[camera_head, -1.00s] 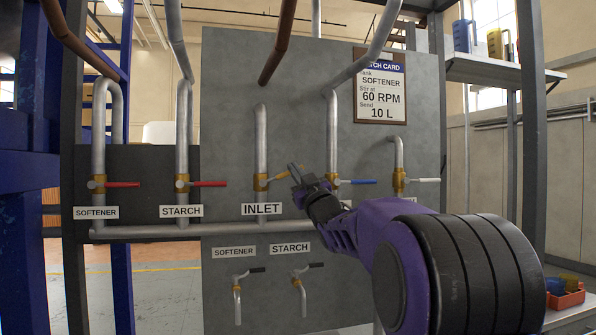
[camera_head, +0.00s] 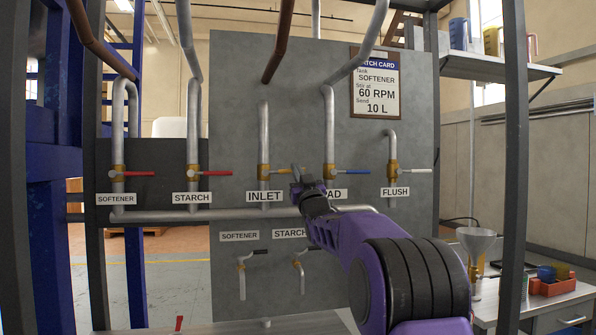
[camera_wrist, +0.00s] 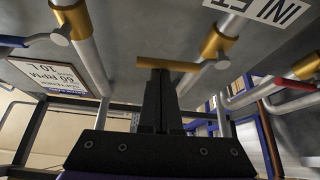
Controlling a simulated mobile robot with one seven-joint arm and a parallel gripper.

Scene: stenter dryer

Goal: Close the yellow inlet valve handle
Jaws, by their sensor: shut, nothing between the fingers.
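The yellow inlet valve handle (camera_head: 281,171) points right from its brass valve body (camera_head: 264,171) on the grey panel, above the INLET label (camera_head: 264,196). In the wrist view the yellow handle (camera_wrist: 168,64) runs sideways from the brass body (camera_wrist: 218,43). My gripper (camera_head: 297,174) is beside the free end of the handle in the head view. In the wrist view my gripper (camera_wrist: 161,76) is shut and empty, with its fingertips right at the handle. I cannot tell whether they touch it.
To the right are the blue-handled valve (camera_head: 352,171) and the white-handled FLUSH valve (camera_head: 416,171). To the left are the red STARCH handle (camera_head: 216,173) and red SOFTENER handle (camera_head: 138,173). A bench (camera_head: 545,300) with a funnel (camera_head: 476,240) stands at right.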

